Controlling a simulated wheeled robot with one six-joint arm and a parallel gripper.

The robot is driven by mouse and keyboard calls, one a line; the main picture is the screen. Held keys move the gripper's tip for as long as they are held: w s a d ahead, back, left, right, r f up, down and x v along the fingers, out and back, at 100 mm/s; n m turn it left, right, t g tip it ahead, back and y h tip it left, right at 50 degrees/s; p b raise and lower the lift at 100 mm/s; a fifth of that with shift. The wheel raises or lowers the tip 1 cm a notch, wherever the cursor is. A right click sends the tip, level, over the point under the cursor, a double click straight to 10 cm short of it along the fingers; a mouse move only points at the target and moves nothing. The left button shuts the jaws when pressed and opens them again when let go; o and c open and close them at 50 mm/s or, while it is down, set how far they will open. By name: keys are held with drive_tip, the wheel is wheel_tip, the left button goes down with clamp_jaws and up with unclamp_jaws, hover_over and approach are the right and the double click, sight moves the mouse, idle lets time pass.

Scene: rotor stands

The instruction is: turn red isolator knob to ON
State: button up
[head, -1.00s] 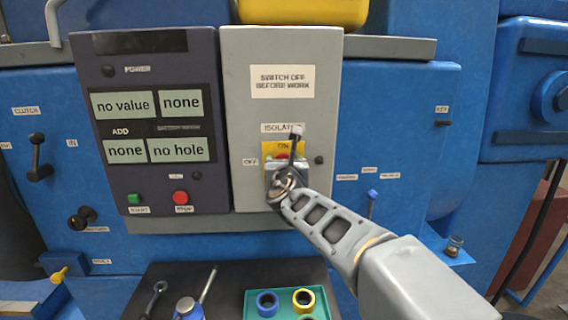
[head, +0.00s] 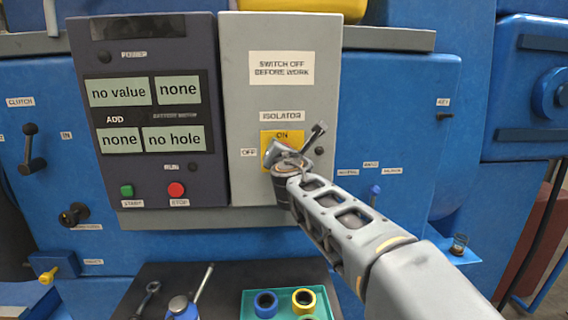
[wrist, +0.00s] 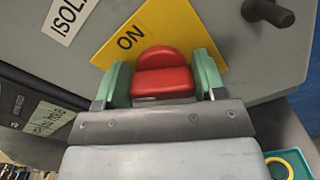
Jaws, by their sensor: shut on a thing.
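The red isolator knob (wrist: 162,74) sits on a yellow plate (wrist: 185,25) marked ON in the wrist view. My gripper (wrist: 163,80) is shut on the knob, with one green finger pad on each side of it. In the wrist view the plate and its ON label look tilted relative to my gripper. In the head view the yellow plate (head: 282,137) shows on the grey isolator box (head: 245,190), with ON at its top and an OFF label at its left. My wrist hides the knob there.
A dark panel (head: 150,170) with displays, a green START button (head: 127,191) and a red STOP button (head: 176,190) stands left of the box. A green tray (head: 249,303) with ring parts lies below. A small dark stud (head: 320,150) is right of the plate.

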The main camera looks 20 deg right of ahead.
drive_tip(key=m+b, duration=0.1)
drive_tip(key=m, duration=0.1)
drive_tip(key=m+b, duration=0.3)
drive_tip(key=m, duration=0.1)
drive_tip(key=shift+d+f, duration=0.15)
drive_tip(key=shift+f, duration=0.15)
drive_tip(key=m+b, duration=0.4)
drive_tip(key=m, duration=0.1)
drive_tip(key=shift+f+m, duration=0.1)
drive_tip(key=shift+m, duration=0.3)
drive_tip(key=o, duration=0.9)
drive_tip(key=shift+s, duration=0.1)
drive_tip(key=s+a+b, duration=0.1)
drive_tip(key=s, duration=0.3)
drive_tip(key=s+b, duration=0.1)
drive_tip(key=s, duration=0.4)
drive_tip(key=s+a+b, duration=0.1)
drive_tip(key=s, duration=0.3)
drive_tip(key=shift+s+a, duration=0.25)
drive_tip(key=shift+a, duration=0.05)
drive_tip(key=shift+m, duration=0.3)
